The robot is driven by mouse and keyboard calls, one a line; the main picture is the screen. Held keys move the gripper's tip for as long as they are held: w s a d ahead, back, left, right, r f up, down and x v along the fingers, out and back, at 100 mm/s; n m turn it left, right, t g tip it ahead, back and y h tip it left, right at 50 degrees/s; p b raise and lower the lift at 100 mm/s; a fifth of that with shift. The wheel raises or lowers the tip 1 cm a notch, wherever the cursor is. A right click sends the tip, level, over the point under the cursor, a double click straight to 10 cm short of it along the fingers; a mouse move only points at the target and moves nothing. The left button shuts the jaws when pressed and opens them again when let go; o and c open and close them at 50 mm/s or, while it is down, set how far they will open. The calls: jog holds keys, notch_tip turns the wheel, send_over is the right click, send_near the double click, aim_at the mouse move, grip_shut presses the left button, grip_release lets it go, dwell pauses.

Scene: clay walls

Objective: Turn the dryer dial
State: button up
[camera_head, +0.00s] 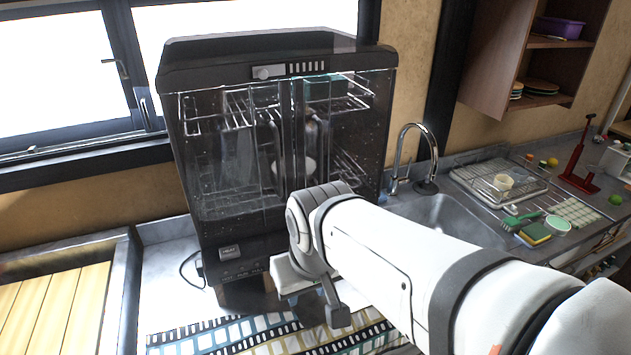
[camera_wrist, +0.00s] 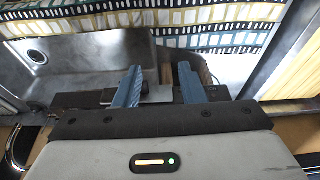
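The dryer (camera_head: 235,215) is a tall black cabinet with clear doors and wire racks inside, standing on the counter. A small light label (camera_head: 229,253) sits on its lower front, with faint markings below it. I cannot make out the dial clearly; my arm covers the lower right of the front. In the wrist view my gripper (camera_wrist: 158,80) has two blue fingers set apart, with a clear gap between them. A dark panel strip with small lettering (camera_wrist: 213,91) lies close by the fingertips. I cannot tell whether the fingers touch anything.
A patterned mat (camera_head: 225,338) lies on the counter in front of the dryer. A sink with a tall faucet (camera_head: 421,150) is to the right, with a dish rack (camera_head: 497,180) beyond it. A wooden slatted board (camera_head: 50,310) is at the left, below the window.

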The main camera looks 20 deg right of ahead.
jog(key=shift+o, duration=1)
jog(key=shift+w+a, duration=0.1)
jog(key=shift+o, duration=0.9)
jog(key=w+d+n+b, duration=0.1)
jog(key=w+d+b, duration=0.5)
jog(key=w+d, duration=0.2)
jog(key=shift+w+d+r+y, duration=0.35)
jog(key=shift+w+r, duration=0.1)
jog(key=shift+w, duration=0.5)
jog(key=w+d+b, duration=0.1)
jog(key=w+d, duration=0.1)
jog(key=d, duration=0.3)
jog(key=w+d+n+b, duration=0.1)
jog(key=w+d+b, duration=0.1)
jog(key=d, duration=0.3)
jog(key=w+d+n+t+b, duration=0.1)
jog(key=w+d, duration=0.2)
jog(key=d, duration=0.2)
jog(key=shift+d+r+y, duration=0.15)
jog(key=shift+d+y, duration=0.05)
jog(key=shift+y, duration=0.05)
jog(key=x, duration=0.7)
jog(key=shift+a, duration=0.1)
